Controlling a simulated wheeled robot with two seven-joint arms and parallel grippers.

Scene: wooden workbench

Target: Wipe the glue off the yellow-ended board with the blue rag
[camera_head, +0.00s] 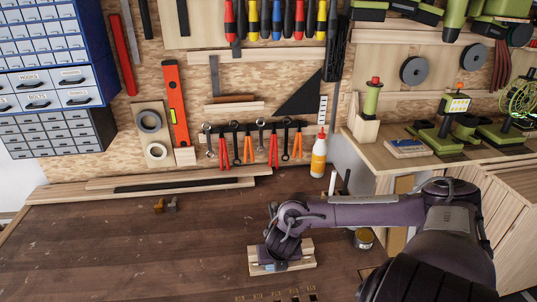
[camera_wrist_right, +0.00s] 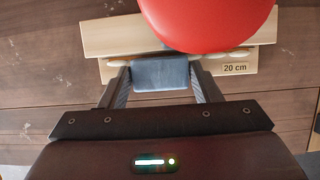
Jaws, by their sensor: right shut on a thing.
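My right gripper (camera_wrist_right: 160,78) is shut on the folded blue rag (camera_wrist_right: 160,73) and holds it at the near side of a pale wooden board (camera_wrist_right: 112,38). Whitish glue (camera_wrist_right: 240,53) runs along the board in lumps on both sides of the rag. A strip marked "20 cm" (camera_wrist_right: 235,69) lies at the near edge. In the head view the board (camera_head: 308,256) lies on the bench, with my right gripper (camera_head: 275,264) over it. I cannot make out a yellow end. My left gripper is not in view.
A large red rounded shape (camera_wrist_right: 215,20) covers part of the board in the wrist view. A glue bottle (camera_head: 319,157) stands at the bench's back, and a tin (camera_head: 363,238) is right of the board.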

